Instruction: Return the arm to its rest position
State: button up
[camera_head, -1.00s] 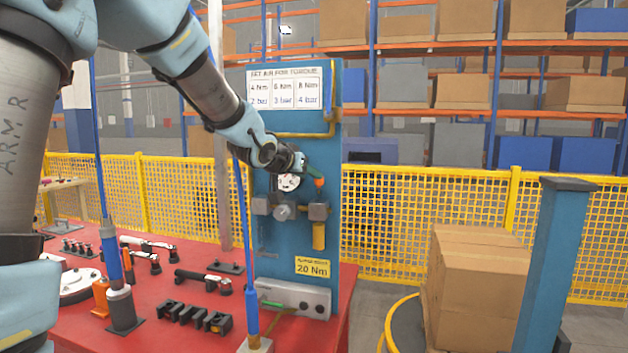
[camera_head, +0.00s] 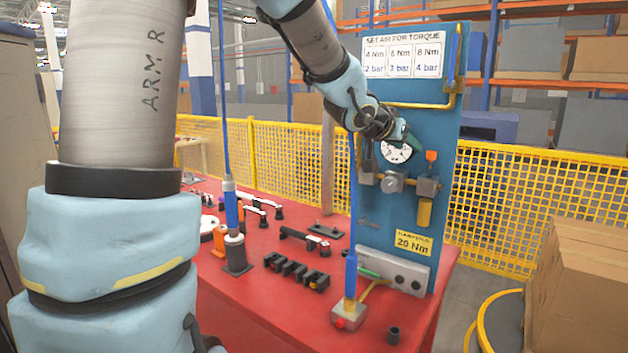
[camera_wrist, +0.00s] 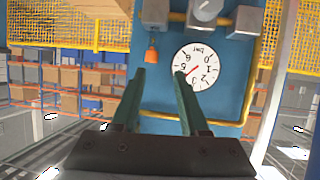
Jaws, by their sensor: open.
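My gripper (camera_head: 402,140) is in front of the blue panel (camera_head: 440,100), just above and right of the round pressure gauge (camera_head: 397,152). In the wrist view my gripper (camera_wrist: 160,76) shows two green fingers spread apart with nothing between them. The gauge (camera_wrist: 194,67) lies just beyond the right fingertip, with a red needle on a white dial. An orange part (camera_wrist: 151,52) hangs left of the gauge, beyond the left fingertip. Whether a fingertip touches the panel, I cannot tell. My arm reaches across from the upper left in the head view.
The red table (camera_head: 270,300) holds several black sockets (camera_head: 297,271), a torque tool (camera_head: 303,238) and a blue-handled driver (camera_head: 231,207) in a stand. Blue cords hang above. A yellow mesh fence (camera_head: 500,200) stands behind. Cardboard boxes (camera_head: 580,285) are at the right.

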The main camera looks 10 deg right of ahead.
jog(key=s+a+f+n+g+y, duration=0.1)
jog(key=a+f+n+y, duration=0.15)
jog(key=a+f, duration=0.4)
jog(key=a+f+n+y, duration=0.1)
jog(key=a+f+y, duration=0.2)
jog(key=a, duration=0.6)
jog(key=s+a+f+n+g+y, duration=0.1)
jog(key=a+f+n+y, duration=0.15)
jog(key=a+f, duration=0.4)
jog(key=s+a+f+n+g+y, duration=0.1)
jog(key=s+a+f+g, duration=0.1)
jog(key=s+a, duration=0.4)
jog(key=s+a+f+n+g+y, duration=0.1)
jog(key=s+a+f+g, duration=0.1)
jog(key=s+a, duration=0.5)
jog(key=shift+a+f+n+g, duration=0.2)
jog(key=shift+f+n+g, duration=0.15)
jog(key=shift+f, duration=0.3)
jog(key=shift+w, duration=0.1)
